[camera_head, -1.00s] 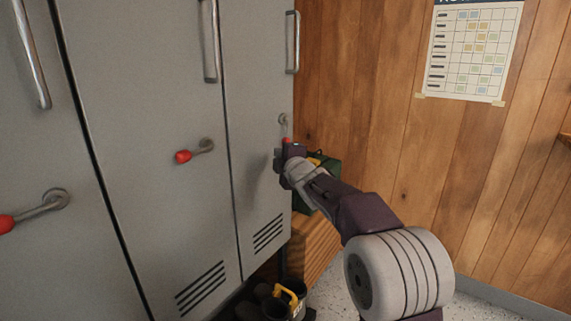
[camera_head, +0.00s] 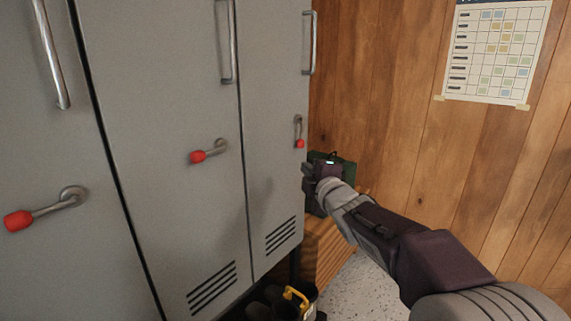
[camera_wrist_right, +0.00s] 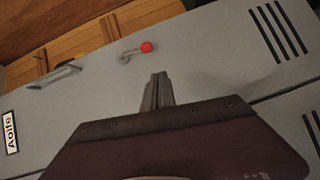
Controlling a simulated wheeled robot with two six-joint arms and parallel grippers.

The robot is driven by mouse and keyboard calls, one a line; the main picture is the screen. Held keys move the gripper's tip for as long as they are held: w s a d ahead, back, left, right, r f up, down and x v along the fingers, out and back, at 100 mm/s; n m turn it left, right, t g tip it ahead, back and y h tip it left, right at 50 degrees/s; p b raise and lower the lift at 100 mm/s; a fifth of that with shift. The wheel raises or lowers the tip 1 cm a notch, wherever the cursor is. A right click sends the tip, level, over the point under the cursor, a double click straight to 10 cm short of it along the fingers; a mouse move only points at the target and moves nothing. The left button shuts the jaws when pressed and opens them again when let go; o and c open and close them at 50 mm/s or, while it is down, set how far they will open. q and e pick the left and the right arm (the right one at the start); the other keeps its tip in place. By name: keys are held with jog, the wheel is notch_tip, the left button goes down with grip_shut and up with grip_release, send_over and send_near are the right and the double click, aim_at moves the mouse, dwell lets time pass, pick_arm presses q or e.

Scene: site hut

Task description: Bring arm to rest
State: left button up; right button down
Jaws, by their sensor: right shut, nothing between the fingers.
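My right gripper (camera_head: 312,174) is shut and empty in the head view, close to the right edge of the rightmost locker door. It is below and slightly right of that door's red-tipped handle (camera_head: 299,133), apart from it. The handle hangs down. In the right wrist view the shut fingers (camera_wrist_right: 157,92) stand in front of the grey locker door (camera_wrist_right: 210,75), with the red-tipped handle (camera_wrist_right: 138,51) above and to the left of them. Whether the fingertips touch the door I cannot tell. My left gripper is not in view.
Two other lockers carry red-tipped handles (camera_head: 208,151) (camera_head: 45,209) that point left. A dark green case (camera_head: 345,172) sits on a wooden bench (camera_head: 325,247) behind my gripper. A yellow-handled item (camera_head: 297,299) stands below. A chart (camera_head: 493,50) hangs on the wooden wall.

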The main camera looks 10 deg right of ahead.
jog(key=s+a+f+m+g+p, duration=0.2)
jog(key=s+f+g, duration=0.1)
jog(key=f, duration=0.5)
jog(key=s+a+f+m+g+p, duration=0.2)
jog(key=s+f+g, duration=0.15)
jog(key=f, duration=0.45)
jog(key=s+f+m+g, duration=0.55)
jog(key=s+f, duration=0.25)
jog(key=s, duration=0.3)
jog(key=s+f+m+g, duration=0.4)
jog(key=s+f+m, duration=0.25)
jog(key=s, duration=0.45)
notch_tip(320, 180, up, 37)
jog(key=p, duration=3.8)
jog(key=shift+a+r+m, duration=0.15)
jog(key=shift+m, duration=0.25)
